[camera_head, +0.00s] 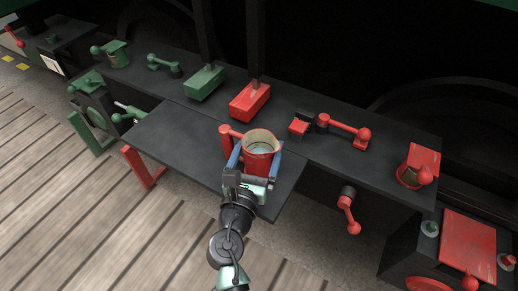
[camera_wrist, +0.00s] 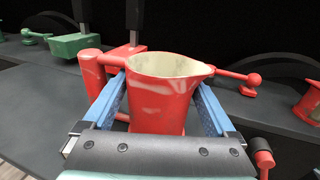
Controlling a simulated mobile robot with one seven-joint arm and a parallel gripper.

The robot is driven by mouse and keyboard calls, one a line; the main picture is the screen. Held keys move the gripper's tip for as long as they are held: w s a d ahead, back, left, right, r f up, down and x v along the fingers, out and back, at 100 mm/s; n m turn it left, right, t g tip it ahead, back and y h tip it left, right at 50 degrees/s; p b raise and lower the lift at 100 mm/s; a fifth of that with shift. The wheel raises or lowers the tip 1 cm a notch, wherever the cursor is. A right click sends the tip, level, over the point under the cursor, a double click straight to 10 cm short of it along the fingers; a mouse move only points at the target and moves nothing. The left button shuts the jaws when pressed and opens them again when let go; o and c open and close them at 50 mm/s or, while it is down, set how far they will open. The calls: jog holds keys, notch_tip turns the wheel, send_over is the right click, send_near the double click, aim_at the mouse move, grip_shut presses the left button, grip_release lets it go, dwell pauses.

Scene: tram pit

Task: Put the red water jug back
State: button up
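The red water jug (camera_head: 261,158) is upright, over the front part of the dark tabletop. It has a worn cream inside, and pale blue water shows in the head view. In the wrist view the jug (camera_wrist: 163,97) has its spout to the right and its thick red handle (camera_wrist: 93,72) to the left. My gripper (camera_head: 254,160) reaches in from the front with one blue finger on each side of the jug body. The fingers, also in the wrist view (camera_wrist: 163,98), look pressed against the jug's sides. Whether its base touches the tabletop is hidden.
The dark tabletop (camera_head: 180,140) joins a long bench at the back. On the bench stand a red box (camera_head: 250,101), a green box (camera_head: 204,83) and a red lever (camera_head: 345,130). A red bracket (camera_head: 417,167) sits at the right end. The left tabletop is clear.

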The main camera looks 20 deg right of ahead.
jog(key=shift+o, duration=0.4)
jog(key=shift+f, duration=0.2)
jog(key=shift+f, duration=0.1)
